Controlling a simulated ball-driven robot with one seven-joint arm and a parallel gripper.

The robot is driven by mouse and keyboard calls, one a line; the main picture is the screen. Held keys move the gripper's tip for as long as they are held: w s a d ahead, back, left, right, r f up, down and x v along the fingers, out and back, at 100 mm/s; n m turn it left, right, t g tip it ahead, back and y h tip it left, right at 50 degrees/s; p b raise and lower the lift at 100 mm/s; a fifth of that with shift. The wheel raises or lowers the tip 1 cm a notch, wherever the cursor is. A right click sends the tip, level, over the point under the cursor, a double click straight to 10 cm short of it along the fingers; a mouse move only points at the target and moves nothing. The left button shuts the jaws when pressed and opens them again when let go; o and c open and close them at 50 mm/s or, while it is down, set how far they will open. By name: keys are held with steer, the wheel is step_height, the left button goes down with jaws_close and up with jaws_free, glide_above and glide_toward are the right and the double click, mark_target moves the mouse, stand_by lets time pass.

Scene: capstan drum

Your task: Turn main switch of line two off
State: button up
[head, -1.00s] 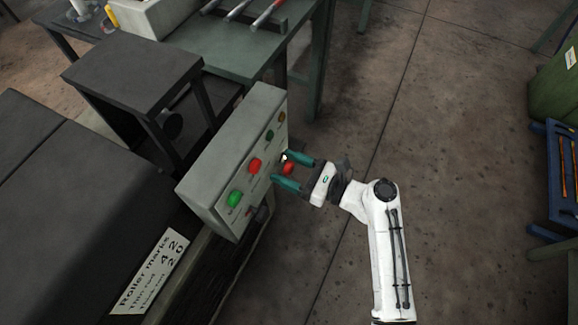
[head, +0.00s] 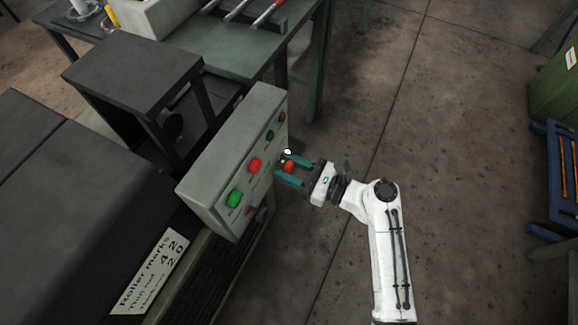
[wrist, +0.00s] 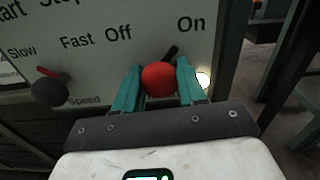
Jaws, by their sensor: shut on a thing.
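The main switch is a round red knob (wrist: 159,79) on the face of a grey control box (head: 222,150). In the wrist view it sits below the printed words "Off" and "On", and its black pointer leans up and to the right, toward "On". My gripper (wrist: 157,84) has its two teal fingers on either side of the knob and is shut on it. In the head view my gripper (head: 290,171) reaches the box from the right, with the red knob (head: 289,167) between its fingers. A lit white lamp (wrist: 203,80) is just right of the knob.
A dark speed knob with a red pointer (wrist: 49,90) is to the left on the same panel. A green button (head: 234,199) and a red button (head: 255,166) are on the box. A green table (head: 235,50) stands behind.

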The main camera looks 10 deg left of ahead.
steer(key=n+b, duration=0.1)
steer(key=n, duration=0.3)
steer(key=shift+f+n, duration=0.1)
steer(key=shift+n, duration=0.3)
steer(key=n+b, duration=0.1)
steer(key=n, duration=0.3)
steer(key=shift+n+b, duration=0.3)
steer(key=shift+b, duration=0.1)
steer(key=n+b, duration=0.3)
steer(key=n, duration=0.2)
steer(key=shift+n+b, duration=0.8)
steer(key=shift+n, duration=0.7)
steer(key=o, duration=1)
steer(key=shift+d, duration=0.15)
steer(key=p+v, duration=0.1)
steer(key=v, duration=0.9)
steer(key=shift+s+d, duration=0.1)
steer(key=shift+d, duration=0.2)
